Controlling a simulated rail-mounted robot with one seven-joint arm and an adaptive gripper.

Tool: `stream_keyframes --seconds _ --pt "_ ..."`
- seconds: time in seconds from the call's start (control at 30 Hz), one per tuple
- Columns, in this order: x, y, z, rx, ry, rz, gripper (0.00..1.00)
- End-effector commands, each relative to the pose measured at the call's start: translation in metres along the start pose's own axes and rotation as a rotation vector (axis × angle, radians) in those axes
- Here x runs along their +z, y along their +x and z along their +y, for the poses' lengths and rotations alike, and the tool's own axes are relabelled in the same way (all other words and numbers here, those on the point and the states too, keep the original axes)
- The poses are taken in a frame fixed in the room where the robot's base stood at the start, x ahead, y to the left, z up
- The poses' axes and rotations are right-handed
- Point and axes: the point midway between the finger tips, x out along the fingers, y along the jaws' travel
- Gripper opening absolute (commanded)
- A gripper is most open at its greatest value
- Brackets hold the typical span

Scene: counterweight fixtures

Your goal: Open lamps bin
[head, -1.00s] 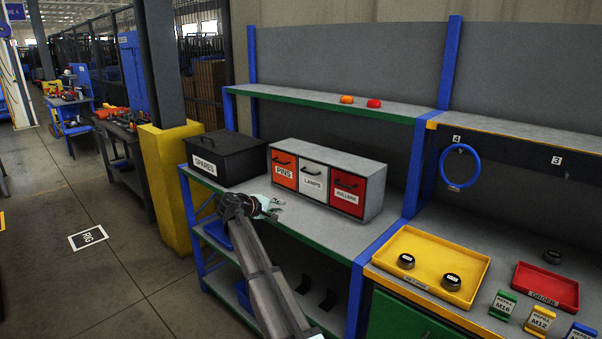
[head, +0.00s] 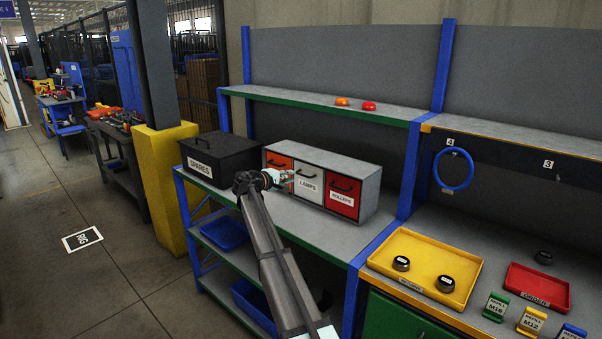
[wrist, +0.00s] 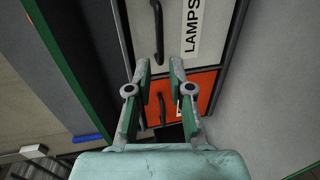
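The lamps bin (head: 309,183) is the white-fronted middle drawer of a grey three-drawer cabinet, closed flush with its neighbours. In the wrist view its pale front (wrist: 175,25) carries a LAMPS label and a dark bar handle (wrist: 158,30). My gripper (head: 288,183) is in front of the cabinet, partly covering the orange bin. In the wrist view my gripper (wrist: 161,62) has its two fingers apart with nothing held. The lamps handle shows just beyond the fingertips, in line with the gap; contact is not visible.
The orange bin (wrist: 208,85) and red rollers bin (head: 343,198) flank the lamps bin. A black spares box (head: 220,157) stands to the left. A shelf (head: 320,108) runs above. A yellow tray (head: 425,255) lies to the right.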

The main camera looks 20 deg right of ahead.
Motion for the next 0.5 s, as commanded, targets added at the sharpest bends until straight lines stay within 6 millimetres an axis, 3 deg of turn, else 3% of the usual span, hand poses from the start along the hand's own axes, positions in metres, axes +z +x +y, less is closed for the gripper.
stream_keyframes --seconds 0.2,0.5 --pt "-0.002 0.043 0.003 0.0 0.0 -0.001 0.21" --pt "-0.001 0.074 0.001 0.0 0.0 0.0 0.21"
